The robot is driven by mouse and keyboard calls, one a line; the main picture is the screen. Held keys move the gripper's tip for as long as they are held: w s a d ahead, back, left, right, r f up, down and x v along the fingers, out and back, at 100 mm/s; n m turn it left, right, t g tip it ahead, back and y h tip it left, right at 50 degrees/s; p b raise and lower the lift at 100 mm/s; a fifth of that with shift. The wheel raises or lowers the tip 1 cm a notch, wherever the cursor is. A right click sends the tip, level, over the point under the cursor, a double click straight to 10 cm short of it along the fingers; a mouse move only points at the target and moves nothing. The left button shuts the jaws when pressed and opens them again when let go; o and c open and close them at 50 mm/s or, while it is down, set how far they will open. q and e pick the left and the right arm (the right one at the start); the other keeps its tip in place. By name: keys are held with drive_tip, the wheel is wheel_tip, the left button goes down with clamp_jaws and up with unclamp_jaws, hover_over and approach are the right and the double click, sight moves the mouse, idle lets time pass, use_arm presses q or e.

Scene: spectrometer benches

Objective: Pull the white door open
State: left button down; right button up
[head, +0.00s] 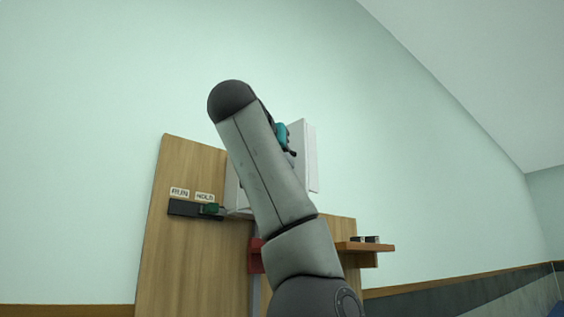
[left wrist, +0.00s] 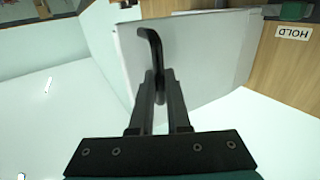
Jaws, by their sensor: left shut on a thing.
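The white door (left wrist: 205,60) fills the upper middle of the left wrist view, with a dark bent handle (left wrist: 153,42) on it. My left gripper (left wrist: 160,82) is shut on this handle, its two dark fingers either side of it. In the head view a white panel (head: 311,160) of the white box shows just right of my arm. My arm hides most of the box and the handle there. Only a teal and dark part of my left gripper (head: 289,150) shows beside the arm. How far the door stands open I cannot tell. My right gripper is not in view.
The box is in front of a wooden board (head: 188,245). A dark switch strip (head: 182,208) with a green knob (head: 210,209) sits left of it, under RUN and HOLD labels. A wooden shelf (head: 364,247) with small dark items juts out at the right.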

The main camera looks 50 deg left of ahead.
use_arm(q)
drive_tip(key=c, duration=0.9)
unclamp_jaws()
drive_tip(key=b+v, duration=0.4)
drive_tip(key=v, duration=1.1)
drive_tip(key=shift+b, duration=0.4)
